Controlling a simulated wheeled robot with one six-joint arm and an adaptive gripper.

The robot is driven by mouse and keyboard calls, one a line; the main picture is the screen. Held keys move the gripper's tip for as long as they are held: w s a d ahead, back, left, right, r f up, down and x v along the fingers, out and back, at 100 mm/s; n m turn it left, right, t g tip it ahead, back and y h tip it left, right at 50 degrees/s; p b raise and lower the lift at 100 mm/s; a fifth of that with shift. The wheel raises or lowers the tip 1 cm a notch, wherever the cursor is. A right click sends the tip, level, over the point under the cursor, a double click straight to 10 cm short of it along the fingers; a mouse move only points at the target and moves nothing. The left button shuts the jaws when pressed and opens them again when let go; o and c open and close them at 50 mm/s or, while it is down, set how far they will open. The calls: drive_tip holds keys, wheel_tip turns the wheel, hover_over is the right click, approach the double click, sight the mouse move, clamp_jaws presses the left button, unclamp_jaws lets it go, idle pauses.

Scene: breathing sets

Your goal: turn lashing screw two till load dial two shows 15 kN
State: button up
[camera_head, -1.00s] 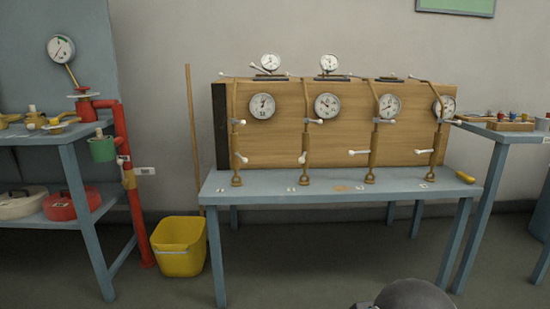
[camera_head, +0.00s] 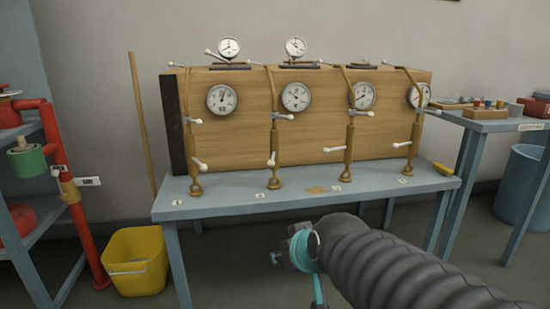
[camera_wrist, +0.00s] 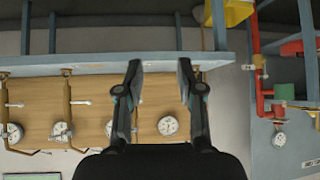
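Counting from the left, lashing screw two (camera_head: 275,130) is a brown upright rod with a white lever (camera_head: 271,160) at its lower part, standing at the wooden board. Load dial two (camera_head: 296,96) is a round white dial on the board just right of it; its figures are too small to read. In the wrist view, which shows the bench upside down, dial two (camera_wrist: 107,128) sits beside my left-hand finger, and screw two is mostly hidden behind that finger. My gripper (camera_wrist: 160,68) is open and empty, and in the head view it is in front of the bench, apart from the screw.
Screw one (camera_head: 191,140) and screw three (camera_head: 350,125) stand on either side on the grey-blue bench (camera_head: 220,203). A yellow bin (camera_head: 135,262) and a broom-like stick (camera_head: 143,125) are at left. Red pipework (camera_head: 60,170) is farther left; another table (camera_head: 490,123) adjoins at right.

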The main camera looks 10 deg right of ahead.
drive_tip(key=w+a+r+t, duration=0.1)
drive_tip(key=w+r+t, duration=0.15)
drive_tip(key=w, duration=0.65)
drive_tip(key=w+a+r+t, duration=0.1)
drive_tip(key=w+t, duration=0.2)
drive_tip(key=w, duration=0.5)
drive_tip(key=m+t+h+p, duration=0.1)
drive_tip(key=t+h, duration=0.2)
drive_tip(key=h, duration=0.3)
approach(273, 156)
drive_tip(key=x, duration=0.3)
drive_tip(key=p+x, duration=0.1)
drive_tip(key=x, duration=0.5)
drive_tip(key=shift+w+f, duration=0.3)
clamp_jaws()
